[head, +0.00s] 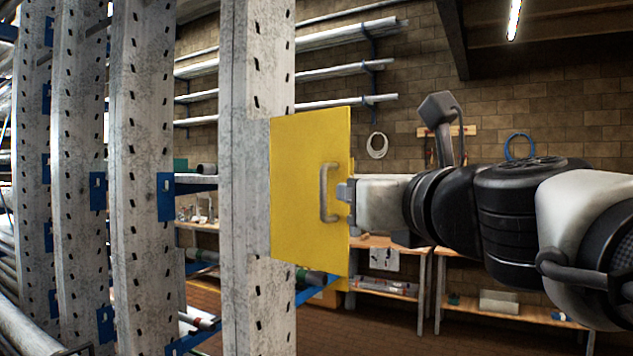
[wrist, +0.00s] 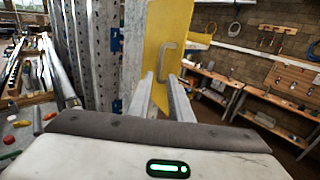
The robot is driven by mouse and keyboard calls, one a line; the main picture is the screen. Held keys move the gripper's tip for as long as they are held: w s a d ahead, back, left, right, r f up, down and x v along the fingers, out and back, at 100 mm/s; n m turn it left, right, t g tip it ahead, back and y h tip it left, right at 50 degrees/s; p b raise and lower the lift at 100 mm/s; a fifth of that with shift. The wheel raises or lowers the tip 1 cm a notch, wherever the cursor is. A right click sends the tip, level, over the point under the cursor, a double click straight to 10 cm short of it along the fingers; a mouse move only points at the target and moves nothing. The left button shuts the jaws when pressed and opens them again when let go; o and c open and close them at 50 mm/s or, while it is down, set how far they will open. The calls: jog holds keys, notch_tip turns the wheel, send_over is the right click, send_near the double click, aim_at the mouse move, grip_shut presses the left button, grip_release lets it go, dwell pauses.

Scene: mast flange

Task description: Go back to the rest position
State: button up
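A yellow panel (head: 300,190) with a grey bar handle (head: 324,192) stands against a perforated grey steel upright. My gripper (head: 346,192) is just right of the handle in the head view, pointing at it. In the wrist view, my gripper's two fingers (wrist: 161,76) are apart with a gap between them. The handle (wrist: 165,60) shows just beyond the fingertips, in front of the yellow panel (wrist: 182,25). I cannot tell whether the fingers touch the handle; no grasp on it shows.
Several perforated steel uprights (head: 256,230) with blue brackets fill the left. Workbenches (head: 480,305) stand by the brick wall at the back right. Wall racks (head: 335,70) hold long bars. Loose items lie on a surface at the left of the wrist view.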

jog(key=shift+v, duration=0.8)
jog(key=s+a+f+n+g, duration=0.1)
jog(key=s+f+n+g, duration=0.15)
jog(key=f+n, duration=0.6)
jog(key=s+a+f+n+g, duration=0.15)
jog(key=f+n+g, duration=0.25)
jog(key=f+n, duration=0.45)
jog(key=s+d+f+n+g+h, duration=0.2)
jog(key=s+d+f+n, duration=0.2)
jog(key=f+n, duration=0.3)
jog(key=s+d+f+n+g+h, duration=0.3)
jog(key=s+d+f+n, duration=0.2)
jog(key=f+n, duration=0.3)
jog(key=shift+s+f+n, duration=0.3)
jog(key=shift+s+f, duration=0.15)
jog(key=shift+f, duration=0.35)
jog(key=shift+a, duration=0.15)
